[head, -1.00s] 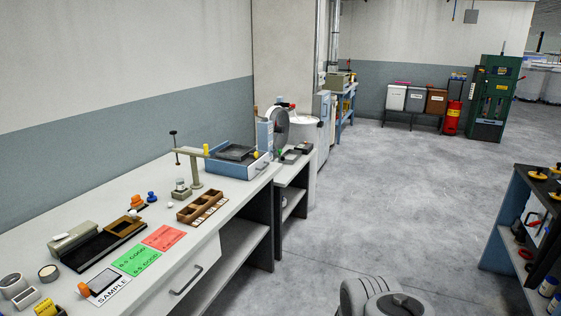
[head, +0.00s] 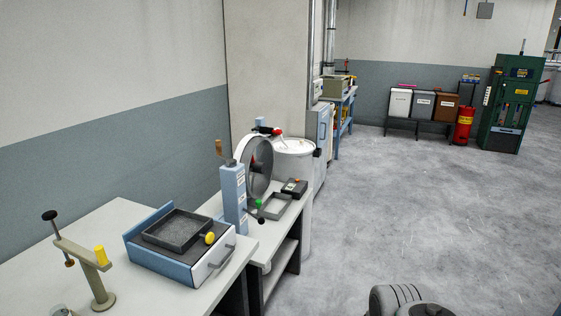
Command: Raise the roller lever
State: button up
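A machine with a light blue upright housing (head: 234,196) and a grey roller drum (head: 259,166) stands on the small table past the long bench. Several handles show on it: a brown-handled lever (head: 219,148) standing up at its left, a red-tipped lever (head: 277,133) at the top, a green knob (head: 258,203) and a black knob (head: 260,221) low in front. I cannot tell which one is the roller lever. My gripper is not in view; only grey rounded parts of my arm show at the bottom edge.
A blue box with a dark tray (head: 178,231) and a beige stand (head: 98,285) with a yellow grip occupy the near bench (head: 103,217). Small dark trays (head: 277,206) lie beside the machine. A white drum (head: 294,158) stands behind. The floor (head: 400,215) to the right is clear.

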aim_at(264, 130)
jog(key=u, duration=0.15)
jog(key=i, duration=0.65)
jog(key=z, duration=0.9)
jog(key=i, duration=2.5)
jog(key=u, duration=1.8)
